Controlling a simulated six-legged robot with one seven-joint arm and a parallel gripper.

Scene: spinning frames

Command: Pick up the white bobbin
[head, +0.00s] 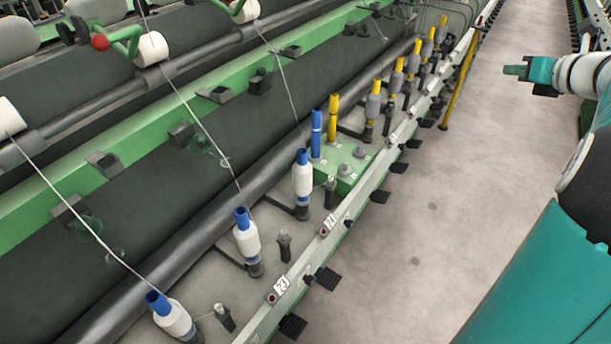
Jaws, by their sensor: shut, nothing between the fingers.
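Three white bobbins on blue tubes stand on the spindle rail at the left: a near one (174,321) at the bottom edge, a middle one (246,243), and a farther one (302,183). I cannot tell which of them the task means. Threads run down toward the near and middle ones from above. My gripper (514,70) is at the upper right, over the aisle floor, pointing left. It is shut and empty, well apart from the bobbins and the machine.
Several grey bobbins on yellow tubes line the rail beyond. Black pedals (327,278) jut into the aisle. A yellow post (459,82) stands at the rail's edge. The aisle floor (450,210) is clear.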

